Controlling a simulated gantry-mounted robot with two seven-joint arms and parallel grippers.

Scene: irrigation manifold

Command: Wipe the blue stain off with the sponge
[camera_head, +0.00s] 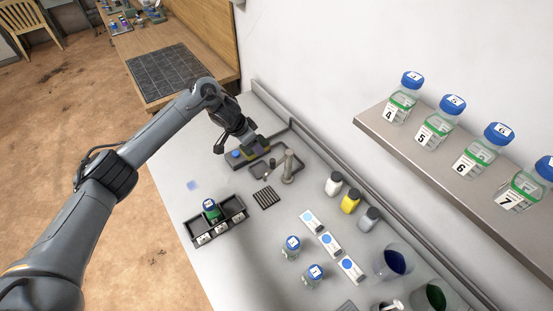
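The blue stain (193,186) is a small pale blue patch on the grey bench top, near its left edge. My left gripper (251,141) reaches over the dark tray (237,163) at the back of the bench. A dull yellow-green block that looks like the sponge (262,151) lies at the gripper's fingertips, partly hidden by them. I cannot tell whether the fingers are closed on it or only above it. My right gripper is not in view.
A black three-slot rack (218,232) holding a green jar stands near the stain. A dark ribbed mat (266,198) and a tray with an upright grey post (288,167) lie right of it. Bottles, jars and cards fill the right side. A shelf (420,150) holds numbered jars.

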